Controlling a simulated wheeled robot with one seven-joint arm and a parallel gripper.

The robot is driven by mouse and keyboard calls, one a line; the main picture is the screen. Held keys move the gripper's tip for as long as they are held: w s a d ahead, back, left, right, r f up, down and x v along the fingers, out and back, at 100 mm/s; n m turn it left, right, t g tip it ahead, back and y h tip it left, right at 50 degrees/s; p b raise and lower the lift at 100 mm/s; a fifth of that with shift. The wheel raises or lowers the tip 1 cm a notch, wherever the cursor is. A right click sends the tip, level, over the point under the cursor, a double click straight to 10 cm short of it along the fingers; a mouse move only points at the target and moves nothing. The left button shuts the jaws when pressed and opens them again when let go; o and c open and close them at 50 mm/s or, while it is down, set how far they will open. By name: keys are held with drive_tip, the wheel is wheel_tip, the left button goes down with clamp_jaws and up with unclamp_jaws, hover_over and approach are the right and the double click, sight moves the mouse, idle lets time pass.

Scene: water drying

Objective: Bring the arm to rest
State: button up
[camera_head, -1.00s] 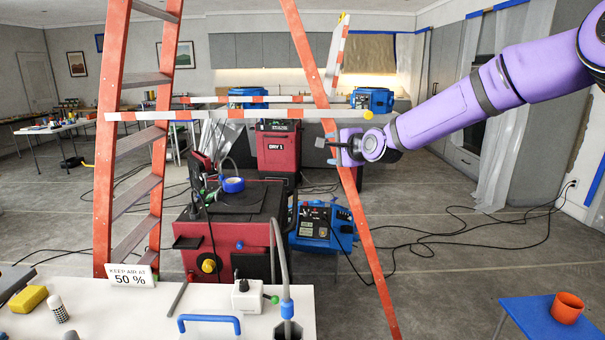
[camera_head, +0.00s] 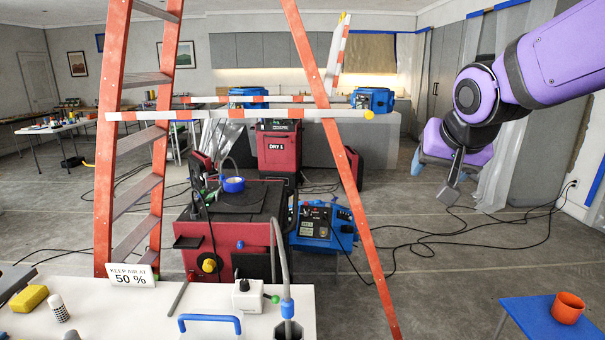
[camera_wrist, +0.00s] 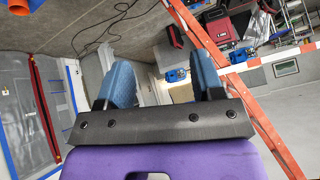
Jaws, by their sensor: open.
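My gripper (camera_head: 432,178) hangs from my purple arm at the right of the head view, in the air in front of the curtained wall. In the wrist view its two blue fingers (camera_wrist: 163,85) stand well apart with nothing between them. The gripper is open and empty. It touches nothing that I can see. The arm comes in from the upper right, bent at the wrist, with the hand lower than the forearm.
An orange ladder (camera_head: 345,180) with a striped bar (camera_head: 270,114) stands left of my gripper. A red machine (camera_head: 235,235) is behind the white table (camera_head: 150,320). A blue table (camera_head: 525,318) with an orange cup (camera_head: 567,308) is at lower right. Floor below my arm is open.

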drive_tip(key=s+d+f+n+g, duration=0.1)
drive_tip(key=s+d, duration=0.2)
drive_tip(key=s, duration=0.7)
drive_tip(key=s+d+f+n+g, duration=0.1)
drive_tip(key=s+d, duration=0.3)
drive_tip(key=s, duration=0.6)
drive_tip(key=shift+s+n+g, duration=0.3)
drive_tip(key=shift+s+n, duration=0.05)
drive_tip(key=shift+n, duration=0.15)
